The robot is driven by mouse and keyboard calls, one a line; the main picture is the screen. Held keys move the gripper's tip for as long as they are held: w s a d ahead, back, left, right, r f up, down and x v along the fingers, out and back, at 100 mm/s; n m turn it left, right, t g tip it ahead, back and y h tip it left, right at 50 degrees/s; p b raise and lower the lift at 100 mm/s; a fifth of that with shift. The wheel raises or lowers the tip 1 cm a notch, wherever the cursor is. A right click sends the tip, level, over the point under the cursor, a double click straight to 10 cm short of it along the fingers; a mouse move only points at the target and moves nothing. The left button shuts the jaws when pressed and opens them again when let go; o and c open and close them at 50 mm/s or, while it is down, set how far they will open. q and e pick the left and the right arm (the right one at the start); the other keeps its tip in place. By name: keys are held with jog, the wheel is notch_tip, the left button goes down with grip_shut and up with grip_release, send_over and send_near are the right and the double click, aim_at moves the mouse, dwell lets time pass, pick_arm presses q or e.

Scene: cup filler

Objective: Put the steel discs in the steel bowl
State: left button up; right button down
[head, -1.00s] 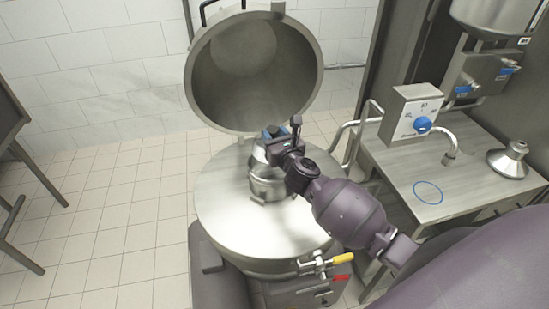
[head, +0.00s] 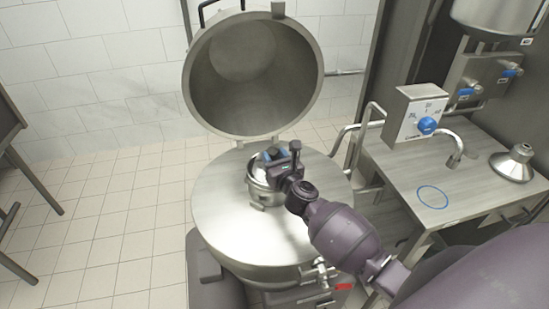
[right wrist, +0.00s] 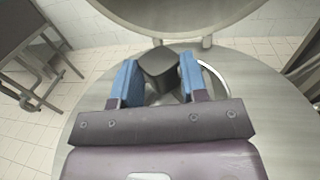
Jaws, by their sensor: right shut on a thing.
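The steel bowl (head: 262,196) stands on the flat top of the big round machine. My right gripper (head: 275,155) is over the bowl's mouth, shut on a steel disc by its dark hub (right wrist: 160,68). In the right wrist view the blue pads of my right gripper (right wrist: 158,80) sit on either side of this hub. The disc's plate is mostly hidden by the gripper and the bowl rim, so I cannot tell whether it touches the bowl's bottom. Another steel disc (head: 514,165) with a raised hub lies on the side table at the right. My left gripper is not in view.
The machine's round lid (head: 250,75) stands open behind the bowl. The steel side table (head: 470,195) carries a blue ring mark (head: 433,197), a control box with a blue knob (head: 420,118) and a curved pipe (head: 452,152). Open tiled floor lies to the left.

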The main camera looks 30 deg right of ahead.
jog(key=shift+f, duration=0.15)
jog(key=shift+f, duration=0.15)
